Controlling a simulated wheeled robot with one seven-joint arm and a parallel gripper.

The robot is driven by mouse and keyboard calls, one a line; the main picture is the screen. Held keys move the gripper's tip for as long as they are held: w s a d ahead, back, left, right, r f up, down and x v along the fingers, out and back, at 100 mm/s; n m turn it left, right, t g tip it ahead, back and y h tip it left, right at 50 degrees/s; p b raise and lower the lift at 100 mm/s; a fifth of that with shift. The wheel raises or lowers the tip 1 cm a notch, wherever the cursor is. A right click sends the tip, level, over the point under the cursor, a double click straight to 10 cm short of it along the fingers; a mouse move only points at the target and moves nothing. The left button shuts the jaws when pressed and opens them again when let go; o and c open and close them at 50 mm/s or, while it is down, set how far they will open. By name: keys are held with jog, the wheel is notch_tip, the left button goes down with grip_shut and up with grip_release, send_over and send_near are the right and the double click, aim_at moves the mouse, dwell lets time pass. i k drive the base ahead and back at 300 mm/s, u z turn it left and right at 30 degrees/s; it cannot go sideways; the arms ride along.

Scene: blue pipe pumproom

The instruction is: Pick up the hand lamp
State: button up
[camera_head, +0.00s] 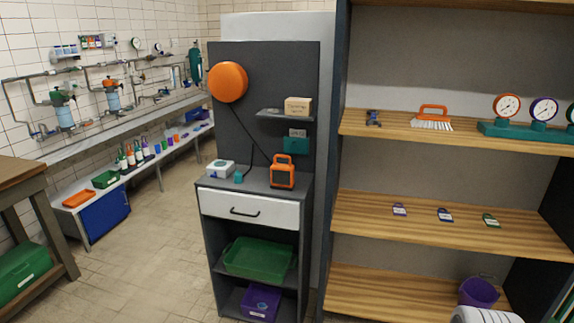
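The hand lamp appears to be the orange, box-shaped thing with a top handle (283,172). It stands upright on the dark top of a narrow cabinet (255,180), near its right side. A thin dark cord runs from a round orange reel (228,82) on the back panel down towards the lamp.
A white box (220,168) and a small teal item (239,177) stand left of the lamp. Above is a small shelf (284,116) with a cardboard box (298,105). A tall wooden shelf unit (450,224) stands at right. The floor (150,250) at left is clear.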

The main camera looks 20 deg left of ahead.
aim_at(282, 175)
jog(key=u, duration=0.3)
jog(key=i, duration=1)
jog(key=u, duration=1.55)
jog(key=i, duration=0.95)
jog(key=u, duration=0.9)
